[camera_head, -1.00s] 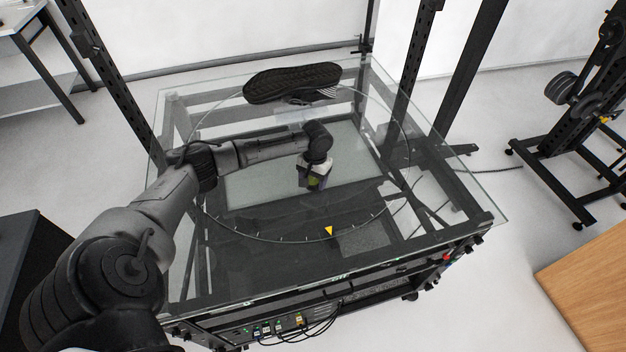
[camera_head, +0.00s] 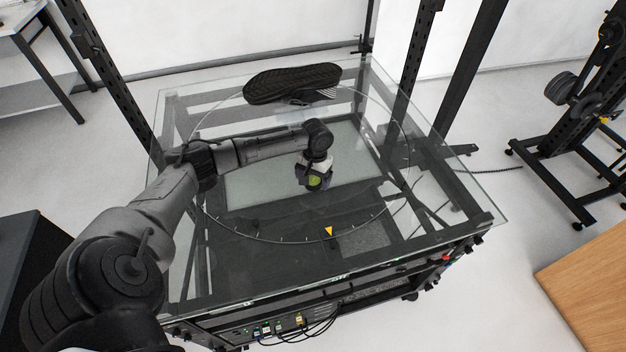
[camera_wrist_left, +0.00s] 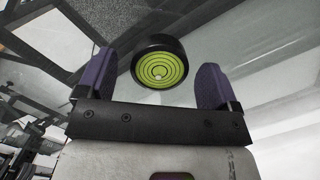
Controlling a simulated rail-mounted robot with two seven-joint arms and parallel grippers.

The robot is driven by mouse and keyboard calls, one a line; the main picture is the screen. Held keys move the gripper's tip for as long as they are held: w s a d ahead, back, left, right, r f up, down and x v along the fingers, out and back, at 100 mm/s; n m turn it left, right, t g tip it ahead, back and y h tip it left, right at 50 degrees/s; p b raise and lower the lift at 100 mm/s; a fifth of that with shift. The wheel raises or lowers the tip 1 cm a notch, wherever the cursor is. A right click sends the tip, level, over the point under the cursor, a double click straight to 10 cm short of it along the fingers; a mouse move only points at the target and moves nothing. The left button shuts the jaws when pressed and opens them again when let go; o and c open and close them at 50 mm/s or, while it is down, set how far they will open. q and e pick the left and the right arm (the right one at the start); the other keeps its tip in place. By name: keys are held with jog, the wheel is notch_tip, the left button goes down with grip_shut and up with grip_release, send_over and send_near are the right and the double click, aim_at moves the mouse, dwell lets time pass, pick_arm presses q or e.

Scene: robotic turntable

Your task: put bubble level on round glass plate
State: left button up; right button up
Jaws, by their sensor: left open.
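The bubble level (camera_wrist_left: 160,70) is a round black-rimmed disc with a yellow-green face and dark rings. In the wrist view it sits between the two spread fingers of my left gripper (camera_wrist_left: 157,62), with gaps on both sides. In the head view the level (camera_head: 315,181) is a small green spot at my left gripper (camera_head: 316,184), inside the outline of the round glass plate (camera_head: 240,212). The level appears to rest on the glass, and the gripper is open around it. My right gripper is not in view.
A dark shoe (camera_head: 292,83) lies sole up at the far edge of the plate. A yellow triangle marker (camera_head: 328,231) is at the plate's near edge. Black frame posts rise behind the glass table. Much of the plate around the gripper is clear.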

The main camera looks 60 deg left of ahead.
pick_arm(q)
notch_tip(320, 180, up, 11)
jog(key=w+p, duration=0.1)
jog(key=p, duration=0.1)
jog(key=shift+a, duration=0.35)
jog(key=shift+w, duration=0.1)
